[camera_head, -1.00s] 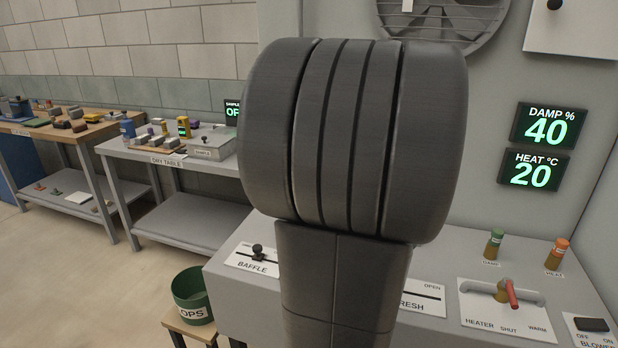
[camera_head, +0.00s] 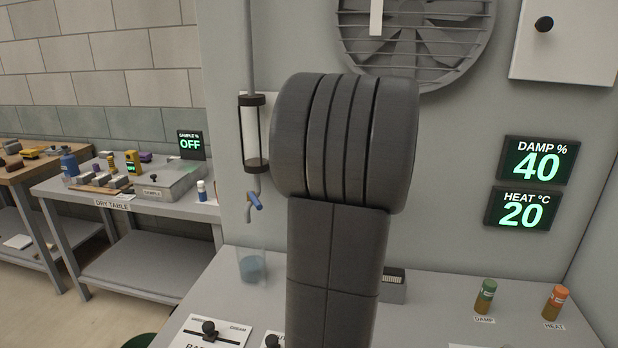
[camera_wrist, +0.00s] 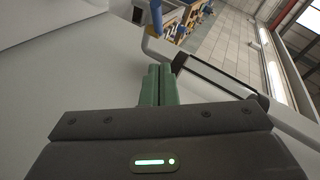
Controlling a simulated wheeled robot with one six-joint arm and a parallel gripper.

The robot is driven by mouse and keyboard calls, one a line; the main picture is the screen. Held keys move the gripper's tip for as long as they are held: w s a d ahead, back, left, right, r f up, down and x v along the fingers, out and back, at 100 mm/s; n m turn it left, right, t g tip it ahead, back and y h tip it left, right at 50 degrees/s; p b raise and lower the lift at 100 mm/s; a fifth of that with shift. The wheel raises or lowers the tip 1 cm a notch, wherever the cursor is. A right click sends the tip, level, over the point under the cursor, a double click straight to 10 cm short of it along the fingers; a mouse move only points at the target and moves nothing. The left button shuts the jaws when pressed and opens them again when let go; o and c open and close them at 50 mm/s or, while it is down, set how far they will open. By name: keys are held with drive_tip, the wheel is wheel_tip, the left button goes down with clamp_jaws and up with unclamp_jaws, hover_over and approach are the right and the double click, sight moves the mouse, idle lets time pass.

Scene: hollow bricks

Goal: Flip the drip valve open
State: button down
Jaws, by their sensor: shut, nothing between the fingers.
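The drip valve is a small tap with a blue lever (camera_head: 255,201), at the foot of a clear tube with dark bands (camera_head: 255,130) on the grey wall in the head view. The lever is tilted, slanting down to the right. My gripper (camera_wrist: 161,72) has green fingers pressed together, empty, and points toward the pipe, with the lever beyond the fingertips. In the head view my arm hides the gripper.
A clear cup with blue liquid (camera_head: 252,267) stands below the spout. The baffle slider (camera_head: 209,328) is at the front of the bench. Green (camera_head: 485,297) and orange (camera_head: 556,302) knobs stand at right. A dry table (camera_head: 125,203) with small items is at left.

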sight(259, 205)
drive_tip(key=a+f+p, duration=0.1)
drive_tip(key=a+f, duration=0.3)
drive_tip(key=a, duration=0.3)
drive_tip(key=shift+w+a+f, duration=0.25)
drive_tip(key=shift+w+a, duration=0.1)
drive_tip(key=shift+a, duration=0.05)
drive_tip(key=shift+s+a+m+t+b, duration=0.25)
drive_tip(key=shift+m+t+b, duration=0.15)
drive_tip(key=shift+m+t, duration=0.1)
drive_tip(key=shift+s+a+f+m+t+h+b, duration=0.1)
drive_tip(key=shift+s+a+m+t+h+b, duration=0.35)
drive_tip(key=shift+m+t+h+b, duration=0.35)
drive_tip(key=shift+s+a+r+m+t+h, duration=0.1)
drive_tip(key=shift+s+a+m+t+h, duration=0.1)
drive_tip(key=shift+a+m+t+h, duration=0.25)
drive_tip(key=shift+s+a+r+m+t+h, duration=0.1)
drive_tip(key=shift+s+a+m+t+h, duration=0.1)
drive_tip(key=shift+m+t+h, duration=0.3)
drive_tip(key=shift+s+a+f+m+t+h, duration=0.1)
drive_tip(key=shift+s+a+m+t+h, duration=0.1)
drive_tip(key=shift+a+m+t+h, duration=0.6)
drive_tip(key=shift+g+y, duration=0.25)
